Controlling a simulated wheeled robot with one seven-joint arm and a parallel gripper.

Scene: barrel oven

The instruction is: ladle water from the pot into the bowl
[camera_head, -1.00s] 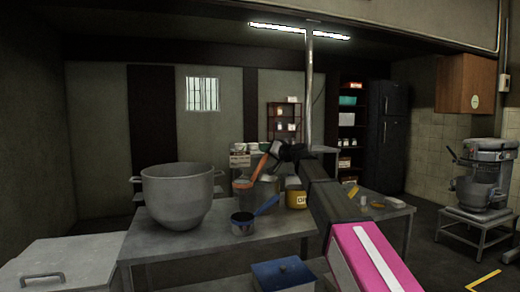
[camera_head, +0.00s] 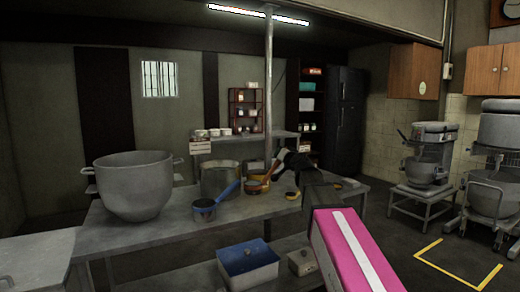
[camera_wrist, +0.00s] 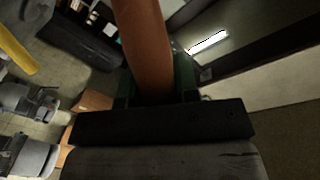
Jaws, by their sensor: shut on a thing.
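My gripper (camera_head: 279,163) is shut on an orange handle, which fills the space between the fingers in the wrist view (camera_wrist: 145,45). In the head view the orange handle (camera_head: 267,174) slants down and left from the gripper, over the right part of the table. Its lower end overlaps a yellowish round container, so I cannot tell the ladle's head or any water in it. A metal pot (camera_head: 217,182) stands left of the gripper. A large grey bowl (camera_head: 133,187) stands at the table's left. The insides of both are not clearly visible.
A blue-handled saucepan (camera_head: 204,210) stands on the table (camera_head: 150,236) in front of the metal pot. The yellowish container (camera_head: 254,187) is close beside the pot. A post (camera_head: 268,85) rises behind. A blue box (camera_head: 247,266) sits on the lower shelf.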

